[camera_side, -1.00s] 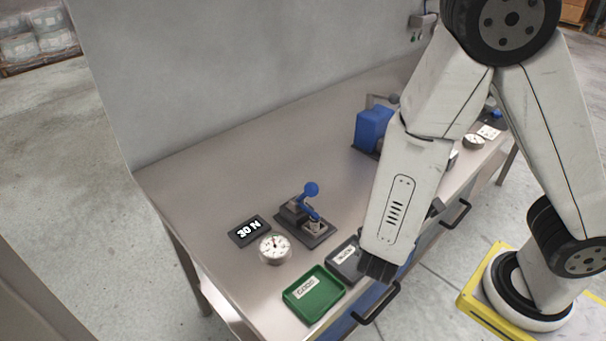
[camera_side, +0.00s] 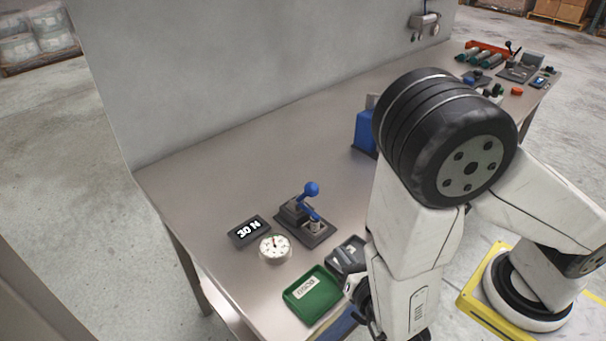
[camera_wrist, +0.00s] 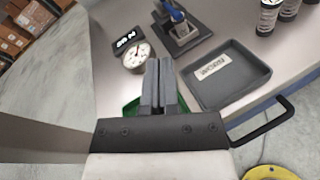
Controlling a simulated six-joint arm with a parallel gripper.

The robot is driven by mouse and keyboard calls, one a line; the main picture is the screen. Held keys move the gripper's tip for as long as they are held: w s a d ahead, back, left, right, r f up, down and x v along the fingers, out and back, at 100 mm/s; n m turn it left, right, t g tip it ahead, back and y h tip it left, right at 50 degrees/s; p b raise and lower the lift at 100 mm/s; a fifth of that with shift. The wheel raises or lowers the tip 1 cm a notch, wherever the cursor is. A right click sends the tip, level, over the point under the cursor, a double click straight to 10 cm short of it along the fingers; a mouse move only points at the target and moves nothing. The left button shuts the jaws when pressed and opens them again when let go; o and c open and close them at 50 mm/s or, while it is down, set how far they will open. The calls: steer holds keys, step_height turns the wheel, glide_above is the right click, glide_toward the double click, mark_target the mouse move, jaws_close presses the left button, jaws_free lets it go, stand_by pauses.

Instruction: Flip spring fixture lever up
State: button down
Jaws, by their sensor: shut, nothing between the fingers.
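The spring fixture (camera_side: 308,222) stands on the bench, a dark base with a blue lever (camera_side: 308,191) that ends in a round blue knob. In the side view the lever slants up, with its knob above the base. The fixture also shows at the top of the wrist view (camera_wrist: 183,30), where the knob is cut off by the frame edge. My gripper (camera_wrist: 160,62) is shut and empty, its fingers side by side over the green tray, short of the fixture. In the side view my gripper (camera_side: 343,258) is near the grey tray, partly hidden by my arm.
A green tray (camera_side: 335,303) and a grey labelled tray (camera_wrist: 262,72) lie near the front edge. The bench behind the fixture is clear.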

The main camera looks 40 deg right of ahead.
steer(key=shift+w+d, duration=0.1)
steer(key=shift+w, duration=0.05)
steer(key=shift+x, duration=3.55)
steer(key=w+d+r, duration=0.1)
steer(key=w+d, duration=0.1)
steer(key=w, duration=0.3)
steer(key=shift+d+r, duration=0.3)
steer(key=shift+d, duration=0.1)
steer(key=shift+w, duration=0.1)
